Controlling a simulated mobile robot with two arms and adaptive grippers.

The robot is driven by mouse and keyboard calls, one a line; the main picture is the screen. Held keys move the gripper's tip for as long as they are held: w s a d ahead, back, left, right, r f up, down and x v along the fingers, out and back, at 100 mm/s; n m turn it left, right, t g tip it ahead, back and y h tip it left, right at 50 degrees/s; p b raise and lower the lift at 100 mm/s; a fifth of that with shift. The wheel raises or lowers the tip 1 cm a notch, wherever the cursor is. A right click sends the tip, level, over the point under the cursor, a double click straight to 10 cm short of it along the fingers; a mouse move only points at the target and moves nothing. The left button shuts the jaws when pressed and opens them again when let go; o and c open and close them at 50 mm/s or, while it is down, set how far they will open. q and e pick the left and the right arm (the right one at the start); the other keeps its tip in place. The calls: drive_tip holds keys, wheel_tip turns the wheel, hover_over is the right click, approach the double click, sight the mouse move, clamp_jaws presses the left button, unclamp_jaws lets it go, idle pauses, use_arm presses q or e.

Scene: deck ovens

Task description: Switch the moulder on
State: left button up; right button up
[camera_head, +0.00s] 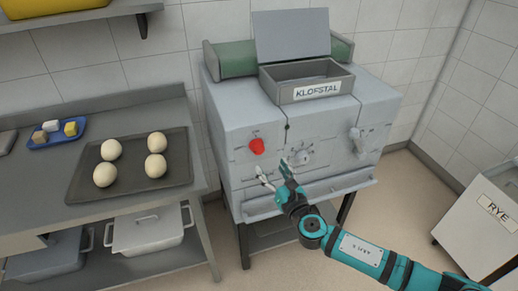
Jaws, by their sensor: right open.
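The moulder (235,118) is a grey boxy machine on dark legs, with an open-lidded hopper marked KLOFSTAL on top. A red knob or button (256,146) sits on its front at the left. A round dial (303,155) with markings is near the front's middle, and a pale lever or handle (357,141) is at the right. My right gripper (274,171) is open and empty in front of the machine, below and between the red knob and the dial. I cannot tell whether a fingertip touches the front. My left gripper is out of view.
A steel table (92,103) at the left bears a dark tray (128,191) with several dough balls and a small blue tray (38,142). Lidded containers stand below. A bin marked RYE (476,232) is at the right. Floor between moulder and bin is clear apart from my arm.

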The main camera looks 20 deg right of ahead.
sight(260, 151)
drive_tip(key=w, duration=0.6)
drive_tip(key=w+a, duration=0.1)
drive_tip(key=w, duration=0.2)
drive_tip(key=shift+w, duration=0.1)
drive_tip(key=c, duration=1.1)
